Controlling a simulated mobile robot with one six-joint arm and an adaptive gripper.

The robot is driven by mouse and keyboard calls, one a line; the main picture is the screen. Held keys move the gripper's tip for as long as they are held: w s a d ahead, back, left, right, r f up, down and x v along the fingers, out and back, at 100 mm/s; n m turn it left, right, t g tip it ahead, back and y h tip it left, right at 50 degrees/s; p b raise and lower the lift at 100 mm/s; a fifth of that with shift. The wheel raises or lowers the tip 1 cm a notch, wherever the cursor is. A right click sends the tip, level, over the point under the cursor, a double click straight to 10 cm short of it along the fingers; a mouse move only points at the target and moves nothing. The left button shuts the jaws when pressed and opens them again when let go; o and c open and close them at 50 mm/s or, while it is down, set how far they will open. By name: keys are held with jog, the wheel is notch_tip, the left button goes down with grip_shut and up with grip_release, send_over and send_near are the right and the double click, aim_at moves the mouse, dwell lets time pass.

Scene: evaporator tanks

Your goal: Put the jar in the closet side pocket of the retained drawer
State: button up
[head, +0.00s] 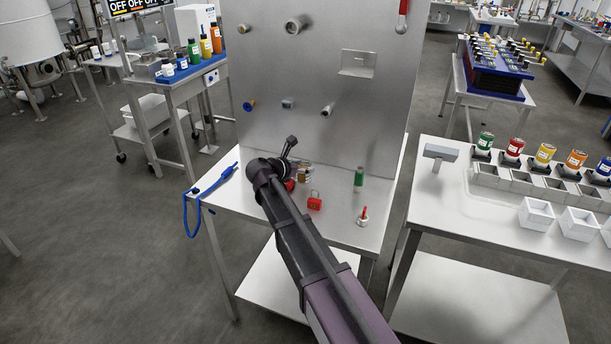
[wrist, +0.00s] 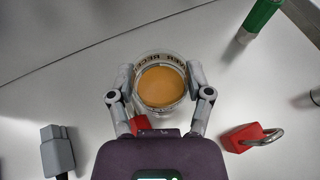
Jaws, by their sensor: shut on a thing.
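In the wrist view a clear round jar (wrist: 161,86) with orange contents and dark lettering around its rim stands between the two fingers of my gripper (wrist: 161,97). The fingers are shut on it from both sides. It appears upright, seen from above, at the white tabletop; I cannot tell whether it touches it. In the head view my gripper (head: 288,168) is over the middle table and mostly hides the jar. I cannot make out a retained drawer with a side pocket in either view.
On the middle table (head: 338,232) are a red padlock (head: 314,202), a green cylinder (head: 358,179), a small red-and-white item (head: 363,217) and a blue strap (head: 212,188). A metal panel (head: 325,80) rises behind. The right table has grey bins (head: 520,182) and white boxes (head: 536,214).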

jog(key=shift+f+b, duration=0.8)
jog(key=shift+f, duration=0.35)
jog(key=shift+f, duration=0.1)
jog(key=o, duration=1.3)
jog(key=shift+r, duration=0.25)
jog(key=p+v, duration=0.4)
jog(key=v, duration=0.8)
jog(key=shift+p, duration=0.35)
